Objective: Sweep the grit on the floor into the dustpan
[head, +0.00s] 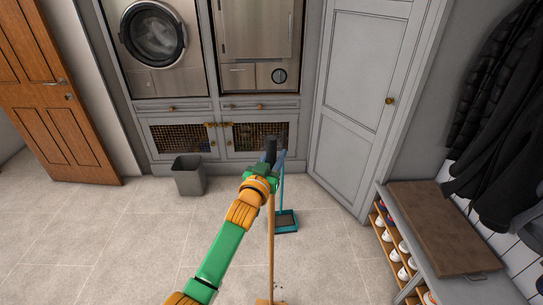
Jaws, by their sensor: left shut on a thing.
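My left gripper (266,173) is shut on the broom, around the upper part of its handle. The broom's wooden handle (271,235) runs down from the gripper, and its black end (270,147) sticks up above. The broom head (270,302) shows only in part at the bottom edge of the picture. A few dark specks of grit (279,287) lie on the floor just beside and above the head. The teal dustpan (287,227) stands on the floor farther off, its upright handle partly hidden behind the gripper. My right gripper is out of view.
A grey bin (188,176) stands before the grey cabinets with mesh doors. At right are a shoe bench (436,213) with shoes and hanging dark coats (492,100). A wooden door (52,95) is at left. The tiled floor around the dustpan is clear.

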